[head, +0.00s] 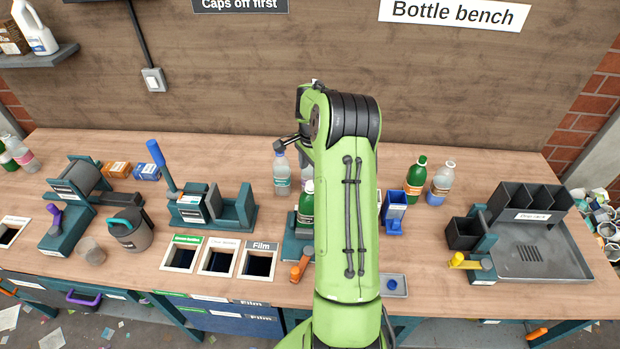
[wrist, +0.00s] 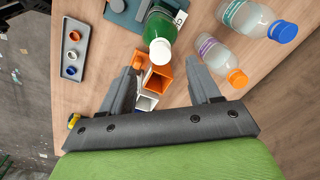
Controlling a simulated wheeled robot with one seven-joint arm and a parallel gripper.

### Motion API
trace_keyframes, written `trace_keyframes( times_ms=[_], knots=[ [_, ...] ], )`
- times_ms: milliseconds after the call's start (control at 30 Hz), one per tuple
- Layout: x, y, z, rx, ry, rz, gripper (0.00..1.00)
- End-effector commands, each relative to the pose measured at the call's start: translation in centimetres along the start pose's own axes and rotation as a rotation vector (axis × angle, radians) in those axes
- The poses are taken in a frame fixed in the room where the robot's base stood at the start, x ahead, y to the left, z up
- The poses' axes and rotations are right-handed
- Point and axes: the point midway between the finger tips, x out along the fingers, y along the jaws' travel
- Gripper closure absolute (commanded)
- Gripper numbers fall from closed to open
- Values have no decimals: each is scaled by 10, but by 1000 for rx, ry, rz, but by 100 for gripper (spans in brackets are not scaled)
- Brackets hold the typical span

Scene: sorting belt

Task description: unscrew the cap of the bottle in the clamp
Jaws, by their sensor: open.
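The green bottle (head: 306,212) with a white cap stands in the teal clamp (head: 290,250), partly hidden by my arm in the head view. In the wrist view the green bottle (wrist: 162,22) shows its white cap (wrist: 160,50) toward me. My gripper (wrist: 164,64) is open and empty, its two fingers wide apart. The cap shows just past the fingertips, toward the top of the picture, and is not between the fingers. My arm hides most of the gripper in the head view. The clamp (wrist: 122,12) shows partly in the wrist view.
A clear bottle with a blue cap (wrist: 265,20) and one with an orange cap (wrist: 218,58) stand near the right finger. Orange (wrist: 158,80) and white (wrist: 147,102) bins show between the fingers. A grey tray (wrist: 66,82) holds loose caps. An orange handle (head: 300,266) sits at the clamp's front.

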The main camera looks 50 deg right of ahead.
Motion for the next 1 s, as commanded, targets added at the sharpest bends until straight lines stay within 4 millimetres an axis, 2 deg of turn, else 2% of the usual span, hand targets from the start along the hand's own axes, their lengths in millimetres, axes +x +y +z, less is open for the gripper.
trace_keyframes(
  times_ms=[100,233,400,600,900,1000],
  knots=[
    [25,1,1,-1,-3,3,38],
    [44,0,1,-1,-2,2,38],
    [54,0,0,-1,-1,0,38],
    [54,0,0,-1,-1,0,40],
    [54,0,0,-2,-1,0,86],
    [54,0,0,-2,-1,0,97]
  ],
)
